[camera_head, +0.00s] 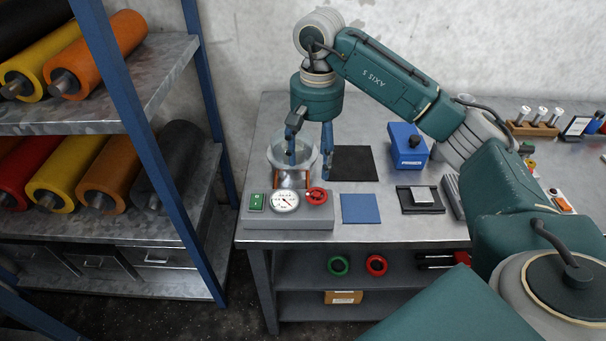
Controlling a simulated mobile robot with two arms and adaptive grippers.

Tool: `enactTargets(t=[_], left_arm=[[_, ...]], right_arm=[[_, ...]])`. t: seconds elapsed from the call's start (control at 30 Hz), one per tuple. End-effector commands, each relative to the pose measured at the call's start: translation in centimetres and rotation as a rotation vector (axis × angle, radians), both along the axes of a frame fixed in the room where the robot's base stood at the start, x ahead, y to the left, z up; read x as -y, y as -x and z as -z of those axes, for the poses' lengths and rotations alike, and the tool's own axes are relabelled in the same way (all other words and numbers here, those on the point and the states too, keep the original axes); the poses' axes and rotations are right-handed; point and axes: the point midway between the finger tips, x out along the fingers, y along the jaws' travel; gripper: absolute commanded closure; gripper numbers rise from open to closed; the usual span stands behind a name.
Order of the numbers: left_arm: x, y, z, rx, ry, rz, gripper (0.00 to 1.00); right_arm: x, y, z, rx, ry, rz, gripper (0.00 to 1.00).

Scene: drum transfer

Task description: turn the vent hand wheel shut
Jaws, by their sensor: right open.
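The red vent hand wheel (317,196) sits on the right end of a grey control unit (300,222) at the bench's left front. A round dial gauge (285,201) and a green switch (256,202) are beside it on the unit. My right gripper (309,156) points down with its fingers apart, just behind and above the wheel. It overlaps a clear glass dome (279,155) in the picture, and I cannot tell whether it touches the dome. Nothing shows between the fingers. My left gripper is not in view.
A blue box (407,146), a black mat (355,163) and a blue mat (360,208) lie to the right on the bench. A rack of coloured rolls (110,184) stands at the left. Green (338,265) and red rings (376,265) are under the benchtop.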

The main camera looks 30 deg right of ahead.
Motion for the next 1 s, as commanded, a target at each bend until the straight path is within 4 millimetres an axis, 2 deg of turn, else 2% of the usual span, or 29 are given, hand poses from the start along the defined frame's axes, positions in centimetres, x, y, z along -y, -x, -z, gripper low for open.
enactTargets(t=[0.07,0.13,0.33,0.4,0.47,0.57,0.8,1.0], left_arm=[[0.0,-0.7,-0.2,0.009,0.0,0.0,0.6],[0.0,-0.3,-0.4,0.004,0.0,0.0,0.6],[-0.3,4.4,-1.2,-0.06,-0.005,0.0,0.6],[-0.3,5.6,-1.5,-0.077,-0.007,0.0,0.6],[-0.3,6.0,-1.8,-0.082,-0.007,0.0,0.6],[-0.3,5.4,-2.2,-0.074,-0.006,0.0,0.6],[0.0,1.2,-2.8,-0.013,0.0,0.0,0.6],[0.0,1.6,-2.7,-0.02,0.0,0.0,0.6]], right_arm=[[0.6,0.2,0.2,-0.009,0.016,0.0,0.39],[0.6,0.3,0.9,-0.011,0.017,0.0,0.39],[0.5,0.4,4.4,-0.013,0.014,0.0,0.39],[0.5,0.4,5.7,-0.013,0.013,-0.001,0.39],[0.4,0.4,6.8,-0.013,0.012,0.0,0.39],[0.4,0.4,8.4,-0.011,0.012,0.0,0.39],[0.4,0.3,10.5,-0.008,0.011,-0.001,0.39],[0.4,0.3,10.7,-0.006,0.012,-0.001,0.39]])
